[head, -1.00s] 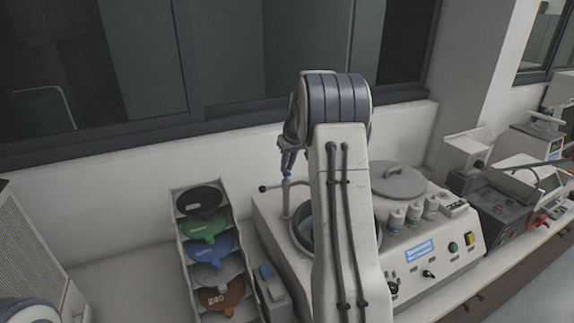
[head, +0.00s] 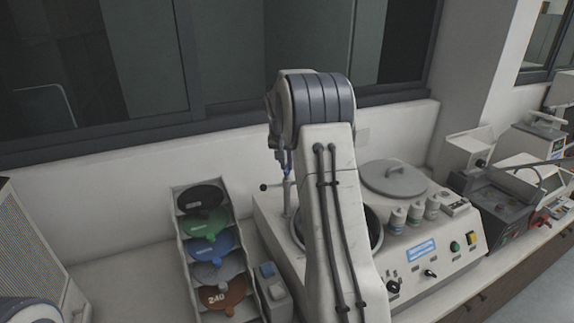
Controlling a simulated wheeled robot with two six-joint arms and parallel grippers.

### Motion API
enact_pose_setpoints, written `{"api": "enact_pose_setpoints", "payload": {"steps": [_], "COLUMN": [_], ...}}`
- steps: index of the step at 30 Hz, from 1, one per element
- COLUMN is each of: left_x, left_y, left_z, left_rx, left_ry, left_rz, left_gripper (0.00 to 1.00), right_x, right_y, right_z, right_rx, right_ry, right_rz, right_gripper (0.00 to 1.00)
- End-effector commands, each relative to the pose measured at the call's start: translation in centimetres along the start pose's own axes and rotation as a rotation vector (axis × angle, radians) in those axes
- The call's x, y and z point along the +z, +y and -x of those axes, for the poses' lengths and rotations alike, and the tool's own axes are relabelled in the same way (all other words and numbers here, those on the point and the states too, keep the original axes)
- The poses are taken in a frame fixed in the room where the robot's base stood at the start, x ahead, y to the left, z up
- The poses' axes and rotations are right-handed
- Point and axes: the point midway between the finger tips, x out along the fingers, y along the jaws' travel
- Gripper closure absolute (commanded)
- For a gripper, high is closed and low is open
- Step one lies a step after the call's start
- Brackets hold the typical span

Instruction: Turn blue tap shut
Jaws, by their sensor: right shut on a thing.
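The blue tap (head: 286,173) shows only as a small blue piece on top of a thin upright pipe (head: 287,197) at the back left of the grey machine (head: 436,249). My right gripper (head: 286,165) points down at the tap from above and is shut on it. My right arm covers most of the gripper, so the fingers show poorly. A dark-knobbed lever (head: 264,187) sticks out to the left of the pipe. My left gripper is not in view.
A rack (head: 182,236) of coloured discs stands left of the machine. The round bowl (head: 376,228) is partly behind my right arm. A grey lid (head: 394,178) and several small bottles (head: 398,220) sit on the machine. A window wall rises behind.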

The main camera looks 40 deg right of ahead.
Motion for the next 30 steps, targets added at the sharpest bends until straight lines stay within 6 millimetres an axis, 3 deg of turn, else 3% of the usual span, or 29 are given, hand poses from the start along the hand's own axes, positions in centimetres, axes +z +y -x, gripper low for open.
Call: {"api": "enact_pose_setpoints", "payload": {"steps": [14, 30], "left_x": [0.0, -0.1], "left_y": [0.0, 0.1], "left_z": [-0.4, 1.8], "left_rx": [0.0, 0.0], "left_ry": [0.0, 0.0], "left_rz": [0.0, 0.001], "left_gripper": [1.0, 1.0], "right_x": [-0.3, -0.6], "right_y": [-0.6, -0.8], "right_z": [0.1, 0.1], "right_rx": [0.172, 0.33], "right_ry": [0.004, 0.003], "right_rz": [-0.419, -0.807], "right_gripper": [1.0, 1.0]}}
